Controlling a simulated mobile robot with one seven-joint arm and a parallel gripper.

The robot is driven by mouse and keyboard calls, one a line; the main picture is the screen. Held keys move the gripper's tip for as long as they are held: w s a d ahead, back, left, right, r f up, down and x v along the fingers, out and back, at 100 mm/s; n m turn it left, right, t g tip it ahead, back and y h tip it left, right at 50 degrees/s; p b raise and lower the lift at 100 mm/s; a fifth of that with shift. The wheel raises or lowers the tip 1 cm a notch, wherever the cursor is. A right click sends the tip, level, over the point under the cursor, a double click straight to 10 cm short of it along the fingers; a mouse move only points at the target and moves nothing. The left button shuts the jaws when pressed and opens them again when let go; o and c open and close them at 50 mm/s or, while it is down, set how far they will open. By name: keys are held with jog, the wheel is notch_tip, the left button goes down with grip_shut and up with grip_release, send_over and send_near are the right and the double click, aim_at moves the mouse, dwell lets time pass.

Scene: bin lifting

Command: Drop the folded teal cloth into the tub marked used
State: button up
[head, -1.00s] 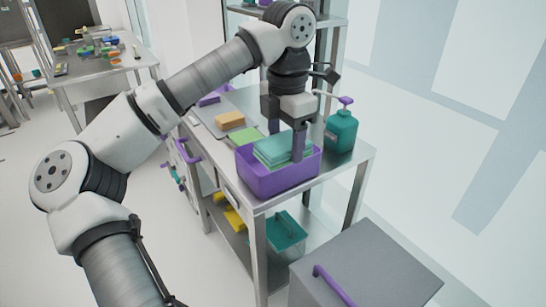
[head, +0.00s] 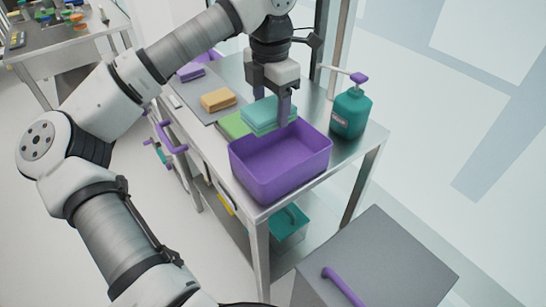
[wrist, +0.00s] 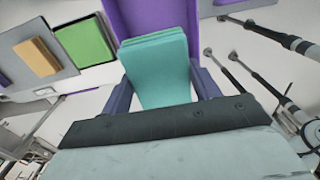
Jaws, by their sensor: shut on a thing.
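The folded teal cloth (head: 266,116) is a thick, layered stack. My gripper (head: 272,108) is shut on it, and in the wrist view the cloth (wrist: 158,75) fills the space between my two fingers (wrist: 163,84). In the head view the cloth appears at the back rim of an open purple tub (head: 280,182). I cannot tell exactly how high it is above the rim. The tub stands on the metal cart, and its visible inside looks empty. A purple wall of the tub (wrist: 150,15) shows beyond the cloth in the wrist view. I see no readable marking on it.
A teal pump bottle (head: 350,112) stands right of the tub. A grey bin with a purple handle (head: 380,255) stands in front on the floor.

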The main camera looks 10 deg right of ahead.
jog(key=p, duration=0.3)
send_near(271, 171)
notch_tip(271, 171, down, 5)
jog(key=shift+s+f, duration=0.1)
jog(key=shift+f, duration=0.5)
jog(key=shift+f, duration=0.2)
jog(key=o, duration=0.9)
jog(key=shift+r, duration=0.1)
jog(key=shift+r, duration=0.1)
